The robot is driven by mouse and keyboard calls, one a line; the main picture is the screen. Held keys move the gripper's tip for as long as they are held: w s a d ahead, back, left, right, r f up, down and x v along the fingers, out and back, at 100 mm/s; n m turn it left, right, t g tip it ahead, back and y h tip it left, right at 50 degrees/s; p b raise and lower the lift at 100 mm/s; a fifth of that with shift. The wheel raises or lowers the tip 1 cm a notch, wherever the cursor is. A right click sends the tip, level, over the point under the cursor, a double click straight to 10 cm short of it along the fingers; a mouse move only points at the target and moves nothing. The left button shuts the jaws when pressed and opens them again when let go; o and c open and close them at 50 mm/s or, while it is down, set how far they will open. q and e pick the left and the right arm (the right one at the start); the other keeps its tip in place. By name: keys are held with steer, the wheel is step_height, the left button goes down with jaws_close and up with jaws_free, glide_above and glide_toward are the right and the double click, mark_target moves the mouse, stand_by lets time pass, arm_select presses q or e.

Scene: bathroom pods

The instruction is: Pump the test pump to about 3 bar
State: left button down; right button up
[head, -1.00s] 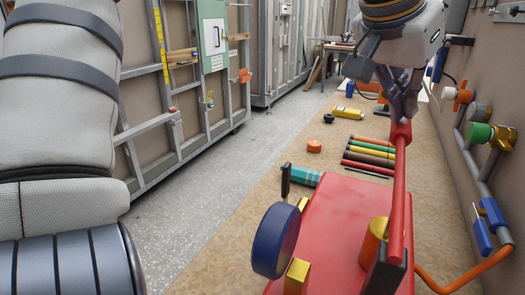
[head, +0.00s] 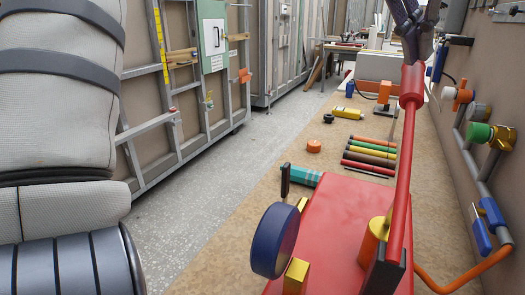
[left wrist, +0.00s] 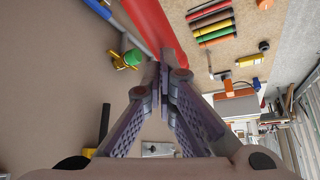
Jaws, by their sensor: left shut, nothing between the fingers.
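The test pump is a red box (head: 335,225) in the lower middle of the head view. Its long red lever (head: 404,170) stands raised, with a thicker grip at its top end. A round dark blue gauge (head: 275,240) sits at the pump's left; its dial is turned away, so no reading shows. My left gripper (head: 411,52) is at the lever's top end, fingers shut and empty. In the left wrist view the shut fingertips (left wrist: 170,64) are right beside the red lever (left wrist: 150,25); I cannot tell whether they touch. My right gripper is out of view.
An orange hose (head: 460,281) runs from the pump toward the right wall pipes and valves (head: 492,136). Several coloured rods (head: 370,152), a yellow bottle (head: 347,113) and an orange cap (head: 314,146) lie behind the pump. Grey floor (head: 220,190) is open at left.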

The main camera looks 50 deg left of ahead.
mark_target(409, 76)
arm_select(q)
step_height(409, 76, down, 6)
steer(key=shift+r, duration=0.25)
step_height(409, 76, up, 6)
steer(key=shift+r, duration=0.2)
stand_by(0.9)
